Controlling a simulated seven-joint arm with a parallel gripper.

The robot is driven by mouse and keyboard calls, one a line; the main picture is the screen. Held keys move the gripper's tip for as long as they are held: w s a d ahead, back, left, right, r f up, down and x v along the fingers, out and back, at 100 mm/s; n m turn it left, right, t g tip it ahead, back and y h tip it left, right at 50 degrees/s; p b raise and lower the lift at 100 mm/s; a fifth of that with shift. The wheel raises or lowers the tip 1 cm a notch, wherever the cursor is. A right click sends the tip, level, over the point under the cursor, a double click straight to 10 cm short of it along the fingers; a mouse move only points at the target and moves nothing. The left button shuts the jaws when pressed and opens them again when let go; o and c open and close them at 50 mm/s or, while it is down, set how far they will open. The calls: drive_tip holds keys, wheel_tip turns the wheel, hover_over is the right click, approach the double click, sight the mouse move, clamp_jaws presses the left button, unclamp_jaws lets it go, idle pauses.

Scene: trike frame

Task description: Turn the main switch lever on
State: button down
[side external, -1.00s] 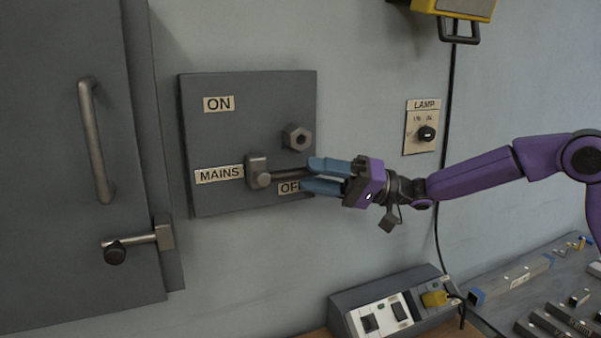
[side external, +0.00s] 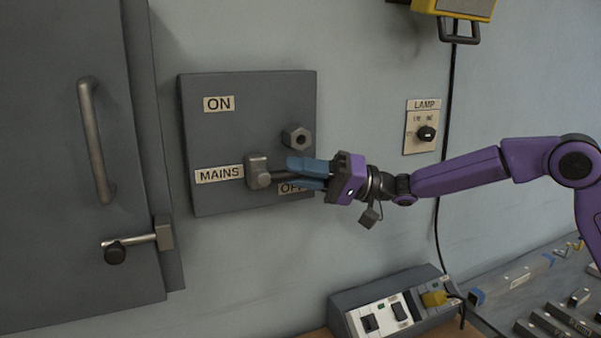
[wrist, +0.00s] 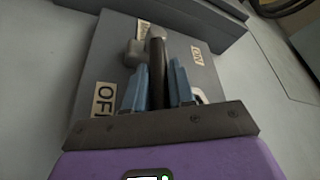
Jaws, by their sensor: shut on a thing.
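The main switch lever (side external: 279,176) sticks out to the right from its pivot block (side external: 258,172) on the grey MAINS panel (side external: 230,135), just above the OFF label. In the wrist view the dark lever (wrist: 157,66) runs between the two blue fingers. My gripper (side external: 300,174) is shut on the lever, with one finger above it and one below. The fingers hide the lever's outer end in the side view. The ON label (side external: 219,104) is at the panel's upper left and also shows in the wrist view (wrist: 196,56).
A hex bolt (side external: 296,138) juts from the panel just above my fingers. A LAMP switch plate (side external: 422,127) is on the wall to the right. A grey cabinet door with a handle (side external: 97,140) stands left. A socket box (side external: 390,305) lies below.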

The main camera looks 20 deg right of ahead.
drive_tip(key=shift+a+r+n+g+h, duration=0.15)
drive_tip(key=shift+r+n+g+h, duration=0.4)
drive_tip(key=shift+r+h, duration=0.5)
drive_tip(key=shift+f+h, duration=0.2)
drive_tip(key=shift+h, duration=0.05)
drive_tip(key=c, duration=1)
unclamp_jaws()
drive_tip(key=shift+c, duration=0.2)
drive_tip(key=v, duration=1.7)
drive_tip(key=shift+d, duration=0.25)
drive_tip(key=shift+s+f, duration=0.1)
